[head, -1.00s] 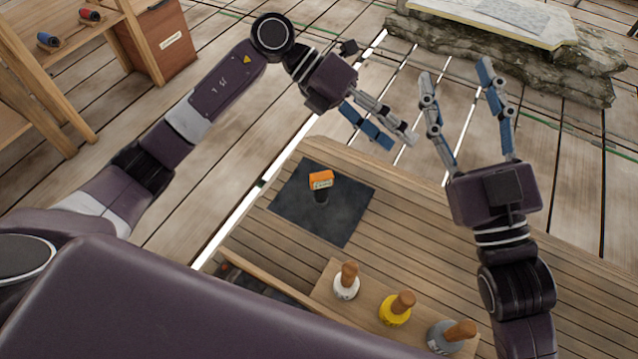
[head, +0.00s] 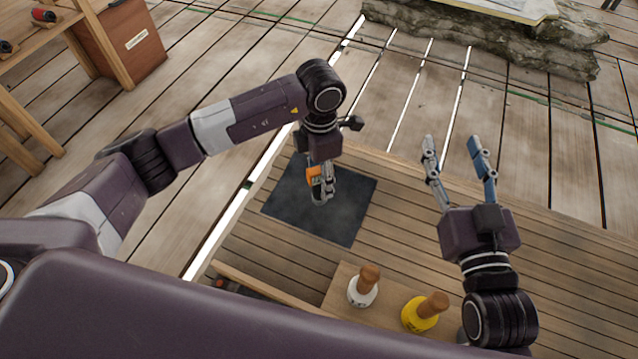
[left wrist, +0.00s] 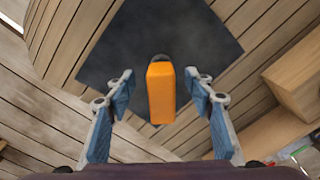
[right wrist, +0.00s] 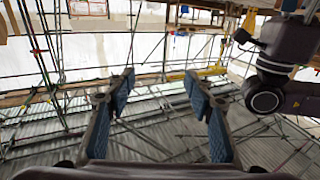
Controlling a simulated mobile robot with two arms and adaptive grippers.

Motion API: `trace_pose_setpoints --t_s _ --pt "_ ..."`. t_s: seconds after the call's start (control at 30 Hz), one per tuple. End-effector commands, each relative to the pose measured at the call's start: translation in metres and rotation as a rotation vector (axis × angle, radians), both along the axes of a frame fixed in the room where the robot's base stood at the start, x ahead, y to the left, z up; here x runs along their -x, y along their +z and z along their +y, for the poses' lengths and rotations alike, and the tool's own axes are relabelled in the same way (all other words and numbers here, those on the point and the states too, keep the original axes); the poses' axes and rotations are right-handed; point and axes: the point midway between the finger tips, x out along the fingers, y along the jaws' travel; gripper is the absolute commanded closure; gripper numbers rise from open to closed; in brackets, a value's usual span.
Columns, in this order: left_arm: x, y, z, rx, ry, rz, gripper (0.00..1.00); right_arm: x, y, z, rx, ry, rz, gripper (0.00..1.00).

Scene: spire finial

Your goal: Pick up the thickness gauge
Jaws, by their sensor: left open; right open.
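The thickness gauge (left wrist: 161,92) has an orange body and stands on a dark square mat (left wrist: 215,40). In the head view the gauge (head: 313,174) is partly hidden by my left gripper (head: 322,190), which points down over it. In the left wrist view my left gripper (left wrist: 160,100) is open, with one finger on each side of the gauge and a visible gap on both sides. My right gripper (head: 454,160) is open and empty over the bench's right part, away from the gauge. It also shows open and empty in the right wrist view (right wrist: 164,90).
The mat lies on a slatted wooden bench (head: 400,220). A wooden shelf (head: 90,40) with a brown box stands at upper left. Stone (head: 480,35) lies beyond the bench.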

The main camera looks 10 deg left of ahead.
Motion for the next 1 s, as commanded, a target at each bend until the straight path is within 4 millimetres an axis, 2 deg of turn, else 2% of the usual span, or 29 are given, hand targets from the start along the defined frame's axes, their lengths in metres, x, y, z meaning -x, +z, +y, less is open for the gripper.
trace_pose_setpoints --t_s 0.17,0.5,0.6,0.77,1.0 --pt "0.001 -0.010 0.000 0.002 0.001 0.001 0.51 0.000 0.015 0.002 -0.019 0.005 -0.070 0.52" --pt "0.004 -0.042 0.000 0.002 0.002 0.002 0.51 0.012 0.074 0.007 -0.092 0.021 -0.343 0.52" --pt "0.004 -0.048 0.000 0.002 0.002 0.001 0.51 0.017 0.087 0.007 -0.107 0.024 -0.400 0.52" --pt "0.003 -0.053 0.000 0.002 0.002 0.000 0.51 0.021 0.096 0.007 -0.120 0.026 -0.442 0.52" --pt "0.003 -0.052 0.000 0.002 0.001 0.000 0.52 0.022 0.097 0.007 -0.120 0.026 -0.445 0.52"
